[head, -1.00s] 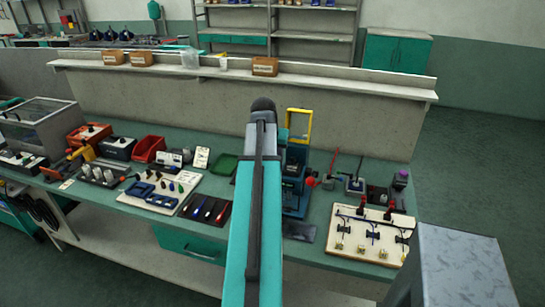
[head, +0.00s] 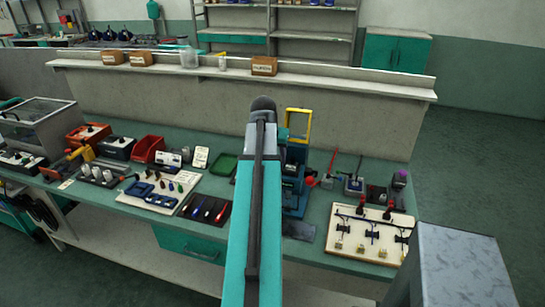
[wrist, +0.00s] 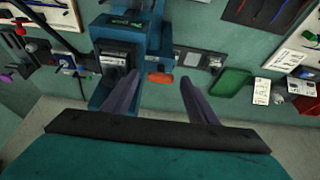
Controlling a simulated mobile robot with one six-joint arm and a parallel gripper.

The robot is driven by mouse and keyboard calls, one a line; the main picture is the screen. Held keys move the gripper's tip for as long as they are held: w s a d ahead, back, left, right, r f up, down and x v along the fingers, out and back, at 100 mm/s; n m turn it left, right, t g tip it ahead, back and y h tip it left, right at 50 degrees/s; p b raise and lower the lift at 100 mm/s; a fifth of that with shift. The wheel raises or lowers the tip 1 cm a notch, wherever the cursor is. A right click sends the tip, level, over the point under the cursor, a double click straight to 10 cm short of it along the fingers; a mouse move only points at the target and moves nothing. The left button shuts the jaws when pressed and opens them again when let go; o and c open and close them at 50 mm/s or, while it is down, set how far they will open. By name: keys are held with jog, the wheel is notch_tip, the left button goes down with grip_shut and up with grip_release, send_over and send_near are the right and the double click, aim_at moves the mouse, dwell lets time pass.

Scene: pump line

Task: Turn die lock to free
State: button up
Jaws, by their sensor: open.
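A blue bench press (head: 294,200) with a yellow guard frame (head: 298,125) stands on the green bench, partly hidden by my arm in the head view. In the wrist view the blue press body (wrist: 150,30) is at top centre, with a grey metal block (wrist: 116,58) at its left. Contact cannot be seen. The head view hides my gripper.
A white board with cables (head: 368,235) lies right of the press. A black tray of pens or tools (head: 206,208), a green tray (head: 223,165) and a red bin (head: 147,149) are to the left. A raised shelf ledge (head: 200,72) runs behind the bench.

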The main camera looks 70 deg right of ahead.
jog(key=shift+r, duration=0.1)
jog(key=b+v, duration=0.2)
jog(key=v, duration=1.1)
jog(key=shift+a+r+b, duration=0.2)
jog(key=shift+b, duration=0.2)
jog(key=shift+w, duration=0.1)
dwell(0.3)
